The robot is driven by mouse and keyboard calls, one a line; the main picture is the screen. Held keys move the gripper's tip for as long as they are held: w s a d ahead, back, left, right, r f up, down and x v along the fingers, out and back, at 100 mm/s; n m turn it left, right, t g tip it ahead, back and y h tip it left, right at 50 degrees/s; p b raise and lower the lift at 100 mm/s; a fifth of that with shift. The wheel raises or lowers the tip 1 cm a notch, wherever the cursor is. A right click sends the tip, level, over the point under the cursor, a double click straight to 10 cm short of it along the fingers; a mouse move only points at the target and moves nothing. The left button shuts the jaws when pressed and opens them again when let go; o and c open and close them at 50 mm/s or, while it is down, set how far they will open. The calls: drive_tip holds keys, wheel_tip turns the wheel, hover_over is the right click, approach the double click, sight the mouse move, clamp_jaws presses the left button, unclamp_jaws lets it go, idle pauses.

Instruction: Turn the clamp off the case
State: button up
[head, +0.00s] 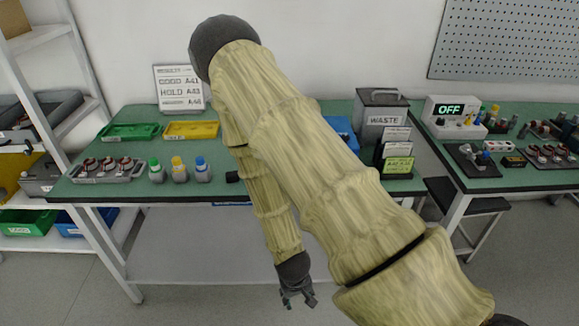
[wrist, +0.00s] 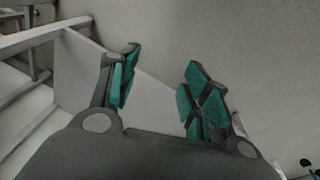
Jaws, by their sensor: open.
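My gripper (head: 299,296) hangs low in front of the green-topped table, below the level of its top, with its fingers pointing down. In the wrist view my gripper (wrist: 160,80) shows its teal-padded fingers spread apart with nothing between them. On the right-hand table, a dark plate with small fittings (head: 470,157) lies in front of a white box with an OFF display (head: 453,110). I cannot tell at this size whether the clamp and case are among these fittings. My gripper is well away from them.
The green table (head: 130,190) bears green (head: 131,132) and yellow trays (head: 191,130), a rack of round parts (head: 107,170), several bottles and a WASTE bin (head: 383,112). My arm hides its middle. A stool (head: 470,197) stands by the right table. Shelves (head: 50,140) stand left.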

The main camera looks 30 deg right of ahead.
drive_tip(key=w+d+r+m+t+h+p, duration=0.1)
drive_tip(key=w+d+r+m, duration=0.25)
drive_tip(key=w+r, duration=0.6)
drive_tip(key=w+d+r+m+p, duration=0.2)
drive_tip(key=w+d+r, duration=0.3)
drive_tip(key=r, duration=0.8)
drive_tip(key=w+d+r+m+t+h+p, duration=0.1)
drive_tip(key=w+d+r+m, duration=0.1)
drive_tip(key=w+r, duration=0.85)
drive_tip(key=shift+s+d+p+x, duration=0.1)
drive_tip(key=shift+s+p+x, duration=0.2)
drive_tip(key=shift+x, duration=1.25)
drive_tip(key=shift+s+d+p+x, duration=0.1)
drive_tip(key=shift+s+p+x, duration=0.25)
drive_tip(key=shift+x, duration=1.25)
drive_tip(key=shift+s+d+p+x, duration=0.15)
drive_tip(key=shift+p+x, duration=0.25)
drive_tip(key=shift+x, duration=1.15)
drive_tip(key=shift+a, duration=0.1)
drive_tip(key=c, duration=1)
drive_tip(key=shift+c, duration=0.2)
